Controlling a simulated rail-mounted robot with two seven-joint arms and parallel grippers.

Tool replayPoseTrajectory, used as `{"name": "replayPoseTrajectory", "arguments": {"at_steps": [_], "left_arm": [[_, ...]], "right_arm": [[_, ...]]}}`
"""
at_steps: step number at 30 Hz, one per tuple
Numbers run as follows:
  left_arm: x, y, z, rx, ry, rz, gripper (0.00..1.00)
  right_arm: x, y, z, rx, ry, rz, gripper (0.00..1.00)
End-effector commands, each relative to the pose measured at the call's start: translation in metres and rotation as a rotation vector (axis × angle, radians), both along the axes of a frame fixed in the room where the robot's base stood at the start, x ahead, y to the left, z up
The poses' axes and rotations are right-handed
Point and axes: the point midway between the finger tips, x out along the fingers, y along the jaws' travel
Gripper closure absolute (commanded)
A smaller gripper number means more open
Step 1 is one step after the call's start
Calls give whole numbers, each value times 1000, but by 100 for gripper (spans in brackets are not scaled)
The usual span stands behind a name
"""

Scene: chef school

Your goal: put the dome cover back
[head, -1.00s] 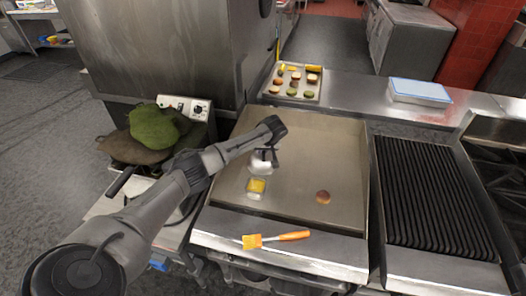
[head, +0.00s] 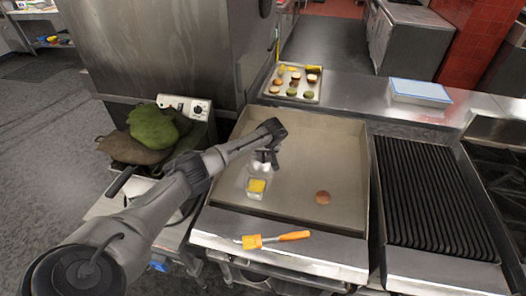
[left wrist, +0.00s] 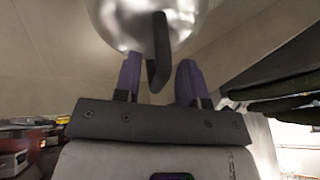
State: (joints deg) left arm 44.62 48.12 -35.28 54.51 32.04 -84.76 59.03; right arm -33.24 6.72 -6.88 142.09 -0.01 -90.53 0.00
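The shiny silver dome cover (left wrist: 185,18) with a dark upright handle (left wrist: 158,50) shows at the top of the left wrist view. My left gripper (left wrist: 158,82) has its two purple fingers apart, one on each side of the handle, with a visible gap on both sides. In the head view my left gripper (head: 265,158) points down over the griddle, and the dome below it is small and partly hidden by it. My right gripper is not in view.
A round brown patty or bun (head: 322,198) lies on the flat griddle (head: 320,150). An orange brush (head: 275,240) lies on the front ledge. A tray of food (head: 293,83) stands behind, a ribbed grill (head: 430,200) to the right. Green mitts (head: 155,125) lie left.

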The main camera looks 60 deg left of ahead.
Motion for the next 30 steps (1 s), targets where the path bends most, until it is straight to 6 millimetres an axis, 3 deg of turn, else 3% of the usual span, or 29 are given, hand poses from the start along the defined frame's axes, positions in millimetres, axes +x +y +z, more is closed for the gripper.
{"name": "replayPoseTrajectory", "arguments": {"at_steps": [5, 18, 30], "left_arm": [[1, -6, 17, 0, -2, -1, 62], [2, -39, 87, 0, -3, -2, 62], [2, -51, 111, 1, 0, 0, 62]], "right_arm": [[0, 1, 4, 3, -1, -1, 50], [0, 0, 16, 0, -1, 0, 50], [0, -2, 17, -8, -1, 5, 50]]}}
